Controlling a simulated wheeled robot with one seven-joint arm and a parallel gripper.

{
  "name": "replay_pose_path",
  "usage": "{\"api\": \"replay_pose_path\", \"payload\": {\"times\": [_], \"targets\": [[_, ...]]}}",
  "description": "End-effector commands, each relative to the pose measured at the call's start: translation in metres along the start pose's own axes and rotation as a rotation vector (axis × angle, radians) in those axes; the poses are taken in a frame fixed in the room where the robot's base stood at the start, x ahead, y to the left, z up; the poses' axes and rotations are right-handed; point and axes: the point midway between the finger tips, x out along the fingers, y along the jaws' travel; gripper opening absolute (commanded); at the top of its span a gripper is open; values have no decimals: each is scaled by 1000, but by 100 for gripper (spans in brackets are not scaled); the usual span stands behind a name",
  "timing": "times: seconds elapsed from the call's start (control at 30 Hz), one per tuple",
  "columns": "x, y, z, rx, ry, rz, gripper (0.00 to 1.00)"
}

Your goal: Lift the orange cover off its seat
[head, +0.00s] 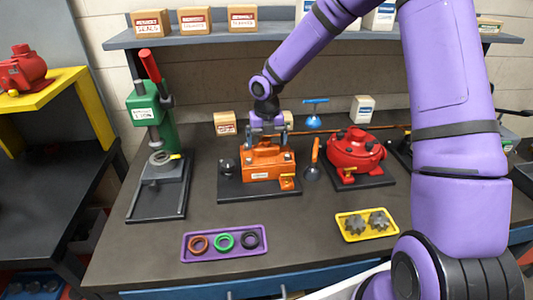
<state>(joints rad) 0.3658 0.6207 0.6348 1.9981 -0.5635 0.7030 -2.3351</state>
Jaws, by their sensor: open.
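The orange cover (262,170) is a boxy orange housing on a dark base plate (233,189) at the middle of the workbench. It sits level, with a pale label on its front and dark bolts on top. A small orange part is at its front right corner. My gripper (267,141) points down right above the cover's top, open. The fingertips overlap the top of the cover in this view, and I cannot tell whether they touch it. The seat under the cover is hidden.
A red housing (353,150) stands right of the cover, with an orange-handled tool (314,161) between them. A green press (152,119) is at left. A purple tray (189,253) with rings and a yellow tray (345,232) with gears lie in front. Bench front centre is clear.

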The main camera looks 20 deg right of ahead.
Motion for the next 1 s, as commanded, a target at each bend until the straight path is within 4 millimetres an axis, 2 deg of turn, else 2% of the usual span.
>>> {"api": "replay_pose_path", "payload": {"times": [0.13,0.4,0.7,1.0], "targets": [[13,0,0,1,0,1,100],[15,0,0,1,-1,1,100],[15,0,0,1,-1,1,32],[12,0,1,1,-4,2,32]]}}
